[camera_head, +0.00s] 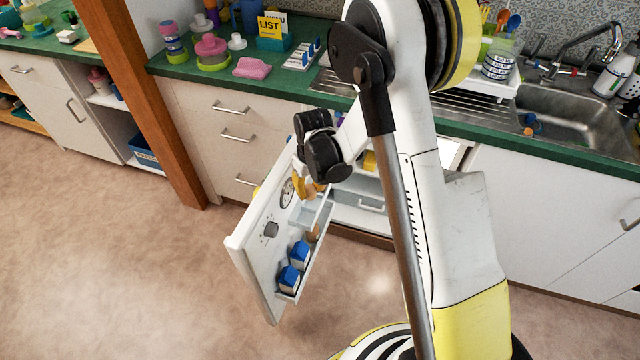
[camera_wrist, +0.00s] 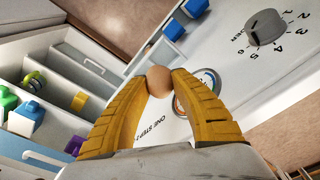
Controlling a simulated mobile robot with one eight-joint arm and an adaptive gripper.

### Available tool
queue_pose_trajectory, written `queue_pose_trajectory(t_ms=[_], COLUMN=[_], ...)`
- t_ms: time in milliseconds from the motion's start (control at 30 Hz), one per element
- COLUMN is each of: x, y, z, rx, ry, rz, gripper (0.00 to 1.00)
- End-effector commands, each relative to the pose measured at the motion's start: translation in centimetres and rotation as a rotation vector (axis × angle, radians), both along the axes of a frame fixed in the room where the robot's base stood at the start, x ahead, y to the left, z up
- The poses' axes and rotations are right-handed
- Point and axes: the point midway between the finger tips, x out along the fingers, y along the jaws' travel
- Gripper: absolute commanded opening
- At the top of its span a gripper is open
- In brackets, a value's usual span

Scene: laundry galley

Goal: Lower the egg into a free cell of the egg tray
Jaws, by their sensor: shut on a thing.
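The brown egg (camera_wrist: 159,81) is between the two yellow fingertips of my gripper (camera_wrist: 160,84) in the wrist view. My gripper is shut on it and holds it up beside the open white door. In the head view my gripper (camera_head: 308,188) is at the top edge of this door (camera_head: 262,250), and the egg is hard to make out. A pale bin (camera_wrist: 88,64) lies left of the egg in the wrist view. I cannot tell whether it is the egg tray, and no cells show clearly.
Blue-topped cartons (camera_head: 289,278) stand in the lower door shelf. The door face has a dial (camera_head: 270,230). Coloured items, including a blue one (camera_wrist: 28,118), sit inside the cabinet at left in the wrist view. The green counter (camera_head: 200,72) is behind; floor left of the door is clear.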

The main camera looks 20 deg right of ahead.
Motion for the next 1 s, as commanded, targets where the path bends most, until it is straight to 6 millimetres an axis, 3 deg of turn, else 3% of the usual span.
queue_pose_trajectory(t_ms=[33, 100, 233, 1000], x=[0.5, 1.0, 1.5, 1.6], y=[0.4, 0.8, 1.3, 1.4], z=[-2.1, -3.7, -5.5, -6.6], rx=[0.0, 0.0, 0.001, -0.001], ry=[0.001, 0.001, 0.002, 0.002], rz=[0.021, 0.048, 0.08, 0.09], gripper=[0.05, 0.05, 0.05, 0.05])
